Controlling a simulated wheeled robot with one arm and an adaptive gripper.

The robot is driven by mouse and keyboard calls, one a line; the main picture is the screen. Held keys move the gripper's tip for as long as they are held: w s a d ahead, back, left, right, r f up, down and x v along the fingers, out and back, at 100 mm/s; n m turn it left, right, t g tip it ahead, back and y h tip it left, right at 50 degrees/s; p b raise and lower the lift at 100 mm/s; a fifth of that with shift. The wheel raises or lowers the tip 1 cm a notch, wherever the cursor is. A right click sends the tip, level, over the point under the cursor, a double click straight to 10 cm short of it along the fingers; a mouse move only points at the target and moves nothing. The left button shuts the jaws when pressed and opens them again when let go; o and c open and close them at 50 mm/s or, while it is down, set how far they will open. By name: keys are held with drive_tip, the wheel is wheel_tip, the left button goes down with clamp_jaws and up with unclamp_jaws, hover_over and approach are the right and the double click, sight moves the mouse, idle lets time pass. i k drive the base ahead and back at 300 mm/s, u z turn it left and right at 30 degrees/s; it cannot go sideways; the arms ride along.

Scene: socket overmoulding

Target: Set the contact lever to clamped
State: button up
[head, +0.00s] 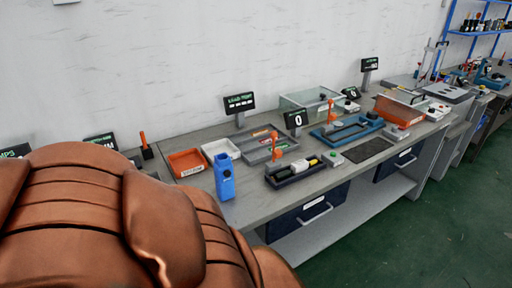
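Several orange upright levers stand on the workbench (268,198), and I cannot tell which one is the contact lever. One orange lever (275,146) rises by a grey tray in the middle, behind a dark block that holds several cylinders. A second orange lever (331,110) stands at the blue fixture farther right. A third orange handle (143,138) stands upright at the left, near the wall. All are small here, so clamped or unclamped cannot be read. My gripper is not in view. Large copper-coloured parts, apparently mine, fill the lower left and hide the bench's left end.
An orange bin (186,162), a white bin (220,148) and an upright blue device (224,178) stand left of centre. A blue fixture (345,130) and a clear-walled box (306,101) are farther right. Green floor (400,225) is clear in front.

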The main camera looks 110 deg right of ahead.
sight(277, 153)
drive_tip(key=z, duration=3.65)
drive_tip(key=k, duration=1.35)
drive_tip(key=u, duration=0.5)
drive_tip(key=i, duration=1)
drive_tip(key=u, duration=0.35)
